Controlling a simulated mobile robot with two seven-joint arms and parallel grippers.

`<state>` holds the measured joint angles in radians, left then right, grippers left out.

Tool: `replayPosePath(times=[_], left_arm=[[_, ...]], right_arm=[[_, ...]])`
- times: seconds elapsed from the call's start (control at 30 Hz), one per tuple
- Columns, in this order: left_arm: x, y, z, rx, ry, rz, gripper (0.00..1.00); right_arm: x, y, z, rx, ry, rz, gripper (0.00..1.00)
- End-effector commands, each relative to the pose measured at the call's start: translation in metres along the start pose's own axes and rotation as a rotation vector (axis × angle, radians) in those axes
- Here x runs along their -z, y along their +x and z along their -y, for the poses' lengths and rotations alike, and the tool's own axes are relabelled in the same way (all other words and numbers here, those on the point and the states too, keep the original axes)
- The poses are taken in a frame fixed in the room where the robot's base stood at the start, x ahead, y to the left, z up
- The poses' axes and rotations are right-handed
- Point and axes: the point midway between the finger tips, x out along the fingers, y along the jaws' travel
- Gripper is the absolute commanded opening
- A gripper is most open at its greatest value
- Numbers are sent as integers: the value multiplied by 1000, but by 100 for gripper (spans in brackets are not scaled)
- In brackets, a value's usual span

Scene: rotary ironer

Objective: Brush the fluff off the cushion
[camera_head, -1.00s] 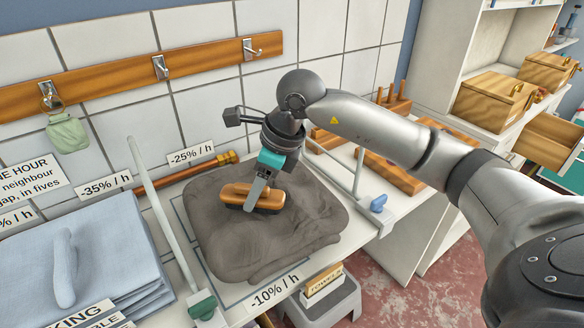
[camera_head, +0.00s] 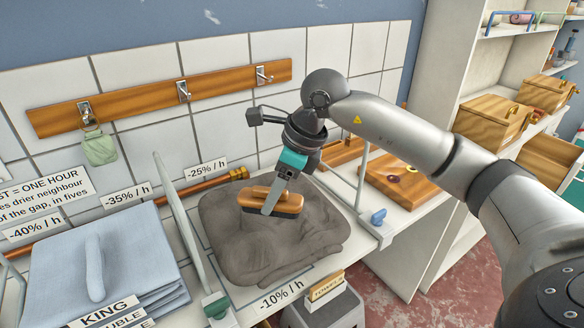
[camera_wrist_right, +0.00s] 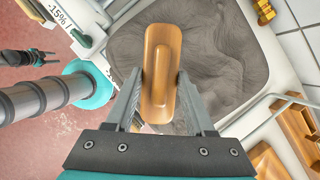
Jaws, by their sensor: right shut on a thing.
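The cushion (camera_head: 270,250) is a dark grey, lumpy pad on the white worktop, between two upright clear dividers. It also fills much of the right wrist view (camera_wrist_right: 215,50). My right gripper (camera_head: 272,207) is shut on a wooden brush (camera_head: 259,200) with dark bristles facing down. In the right wrist view the brush (camera_wrist_right: 160,68) sits between the two fingers. The brush is over the back middle of the cushion, and I cannot tell whether its bristles touch. No separate fluff can be made out. My left gripper is not in the head view.
Folded blue cloth (camera_head: 130,255) lies left of the left divider (camera_head: 180,225). The right divider (camera_head: 363,185) has a blue clamp. Wooden boards (camera_head: 400,183) lie to its right. A hook rail (camera_head: 160,95) with a green cloth (camera_head: 100,148) is on the tiled wall.

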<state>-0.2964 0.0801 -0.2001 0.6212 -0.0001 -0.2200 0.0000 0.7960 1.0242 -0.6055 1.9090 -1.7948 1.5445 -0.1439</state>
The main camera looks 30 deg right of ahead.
Motion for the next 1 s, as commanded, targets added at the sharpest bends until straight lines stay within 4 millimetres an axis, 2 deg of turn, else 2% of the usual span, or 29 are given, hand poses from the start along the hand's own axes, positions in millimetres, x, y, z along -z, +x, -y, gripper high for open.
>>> replayPosePath(times=[0.1,0.3,0.87,1.0], left_arm=[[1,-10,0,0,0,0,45],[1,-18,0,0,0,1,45],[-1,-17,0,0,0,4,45],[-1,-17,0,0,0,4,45]], right_arm=[[-3,-14,3,2,2,0,2],[-4,-27,6,2,3,1,2],[-4,-26,6,1,1,1,2],[-2,-20,2,-20,-45,-1,2]])
